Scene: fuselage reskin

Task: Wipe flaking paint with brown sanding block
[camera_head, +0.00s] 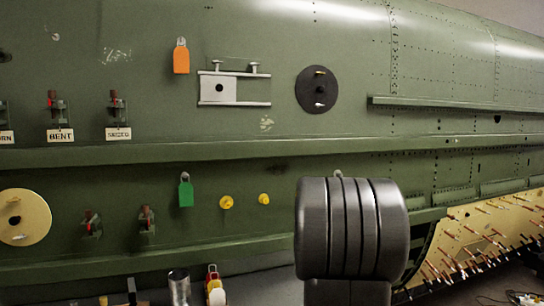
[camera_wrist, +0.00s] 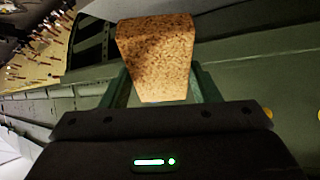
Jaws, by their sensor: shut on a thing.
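A brown, speckled sanding block (camera_wrist: 155,55) is in my gripper (camera_wrist: 158,88) in the wrist view, held between the two green fingers. In the head view my dark, rounded arm link stands before the lower right of the fuselage and hides the gripper and block. The green fuselage (camera_head: 340,155) fills most of the head view. Pale, scuffed patches that look like flaking paint show on it: one at the upper left (camera_head: 117,55), and a smaller one (camera_head: 266,124) below the white bracket. In the wrist view the block is in front of the green skin; I cannot tell whether it touches.
An orange tag (camera_head: 181,60), a white bracket (camera_head: 234,88), a black disc (camera_head: 317,90), a green tag (camera_head: 186,193) and yellow knobs (camera_head: 226,202) sit on the fuselage. Long ledges (camera_head: 150,155) run across it. A yellow panel with many pins (camera_head: 475,240) is at the lower right.

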